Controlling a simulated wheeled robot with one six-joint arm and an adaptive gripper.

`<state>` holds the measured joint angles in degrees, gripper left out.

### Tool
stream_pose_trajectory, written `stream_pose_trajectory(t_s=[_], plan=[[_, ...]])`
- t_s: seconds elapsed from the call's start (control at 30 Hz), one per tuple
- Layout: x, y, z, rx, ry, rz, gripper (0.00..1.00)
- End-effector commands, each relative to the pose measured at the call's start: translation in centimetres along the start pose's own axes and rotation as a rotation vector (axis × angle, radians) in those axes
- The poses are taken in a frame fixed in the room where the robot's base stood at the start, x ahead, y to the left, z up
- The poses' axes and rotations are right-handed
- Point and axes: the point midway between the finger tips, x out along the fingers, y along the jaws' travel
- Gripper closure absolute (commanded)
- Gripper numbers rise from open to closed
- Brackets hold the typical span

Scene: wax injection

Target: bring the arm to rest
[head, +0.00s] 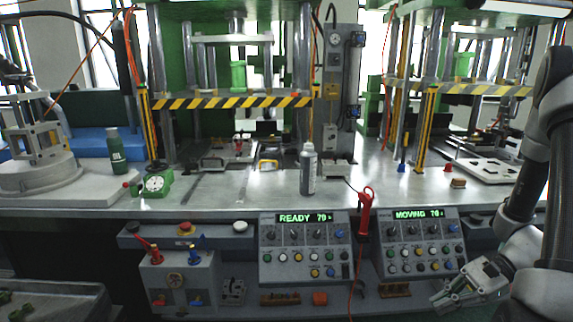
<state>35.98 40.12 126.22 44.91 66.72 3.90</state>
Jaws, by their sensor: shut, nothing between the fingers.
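My gripper (454,296) is at the lower right of the head view, in front of the lower shelf and just below the right control panel. It points to the left, is shut and holds nothing. My arm comes down along the right edge of the view, folded close to the camera side. It looks apart from the bench and the panels.
The left panel (305,248) reads READY and the right panel (420,241) reads MOVING. A grey bottle (308,170), a green oil bottle (118,152) and a green dial gauge (154,184) stand on the bench. A red tool (366,212) hangs between the panels. Presses stand behind.

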Motion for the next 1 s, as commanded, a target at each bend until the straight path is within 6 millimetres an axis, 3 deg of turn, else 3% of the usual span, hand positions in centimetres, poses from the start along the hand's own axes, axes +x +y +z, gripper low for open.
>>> stream_pose_trajectory(t_s=[0.03,0.2,0.6,0.77,1.0], plan=[[-1.2,0.7,1.5,-0.093,0.064,0.069,1.0],[-5.2,3.0,5.0,-0.381,0.269,0.292,1.0],[-13.2,4.3,13.8,-0.983,0.749,0.624,1.0],[-14.5,4.6,17.9,-1.176,0.908,0.643,1.0],[-14.6,4.2,22.6,-1.37,1.037,0.561,1.0]])
